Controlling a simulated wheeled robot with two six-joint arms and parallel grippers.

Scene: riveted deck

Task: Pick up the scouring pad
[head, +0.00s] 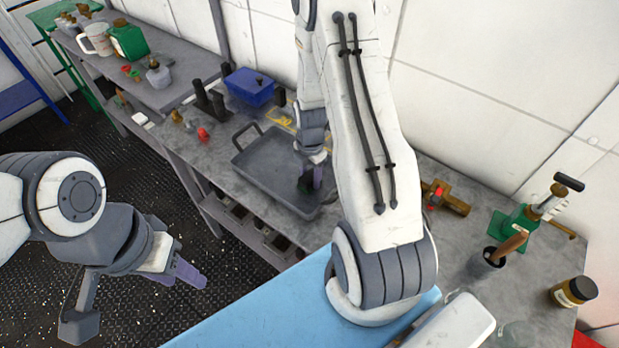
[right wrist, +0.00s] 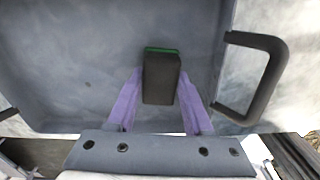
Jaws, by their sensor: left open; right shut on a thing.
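The scouring pad (right wrist: 161,82) is a dark block with a thin green layer along its far edge. In the right wrist view it sits between the two purple fingers of my right gripper (right wrist: 160,95), which is shut on it. In the head view the pad (head: 305,184) and my right gripper (head: 314,177) show at the right part of the grey tray (head: 262,176), partly hidden by my right arm. I cannot tell whether the pad touches the tray floor. My left gripper (head: 188,273) is open and empty, over the dark floor left of the bench.
A blue bin (head: 249,87) stands behind the tray. Small red and brass pieces (head: 203,134) lie left of it. A jar (head: 573,291) and green-based tool (head: 515,228) are at right.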

